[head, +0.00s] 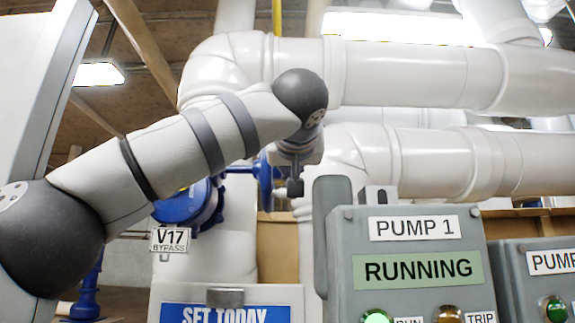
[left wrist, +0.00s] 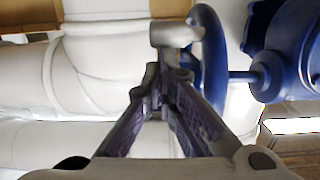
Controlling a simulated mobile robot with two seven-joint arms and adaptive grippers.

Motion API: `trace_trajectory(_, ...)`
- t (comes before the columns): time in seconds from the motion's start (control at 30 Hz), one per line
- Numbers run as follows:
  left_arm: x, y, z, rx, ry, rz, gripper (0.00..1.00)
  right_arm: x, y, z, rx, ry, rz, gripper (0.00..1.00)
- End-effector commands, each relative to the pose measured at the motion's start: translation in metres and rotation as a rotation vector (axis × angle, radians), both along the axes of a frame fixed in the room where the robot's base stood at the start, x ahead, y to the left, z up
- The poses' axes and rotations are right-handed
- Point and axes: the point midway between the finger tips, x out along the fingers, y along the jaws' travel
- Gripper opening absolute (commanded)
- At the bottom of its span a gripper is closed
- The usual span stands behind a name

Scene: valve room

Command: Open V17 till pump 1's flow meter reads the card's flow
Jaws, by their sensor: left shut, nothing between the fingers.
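The blue V17 valve (head: 190,207) shows behind my left arm, with a white tag (head: 170,240) reading "V17 BYPASS". Its blue handwheel (head: 265,178) is seen nearly edge-on at the end of a blue stem. In the left wrist view the handwheel (left wrist: 209,60) carries a grey crank handle (left wrist: 177,35). My left gripper (left wrist: 168,80) is shut and empty, its tips just short of the handle; I cannot tell if they touch. A blue-and-white card (head: 226,314) reads "SET TODAY"; its value is cut off. No flow meter or right gripper is in view.
The grey pump 1 box (head: 405,225) reads "RUNNING", with a lit green lamp (head: 377,318), right of the handwheel. A second pump box (head: 535,280) stands at the right edge. Large white pipes (head: 420,75) run behind and above my gripper.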

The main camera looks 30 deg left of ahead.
Motion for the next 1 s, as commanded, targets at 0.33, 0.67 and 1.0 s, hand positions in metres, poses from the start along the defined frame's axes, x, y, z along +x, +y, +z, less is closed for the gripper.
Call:
trace_trajectory(0.33,0.013,0.005,-0.020,-0.001,0.006,0.002,0.00,0.000,0.000,0.000,0.000,0.002,0.000,0.40)
trace_trajectory(0.67,0.019,0.008,-0.028,-0.002,0.005,0.001,0.00,0.000,0.000,0.000,0.000,0.001,0.000,0.40)
trace_trajectory(1.0,0.020,0.009,-0.029,-0.002,0.003,0.001,0.00,0.000,0.000,0.000,0.000,0.001,0.000,0.40)
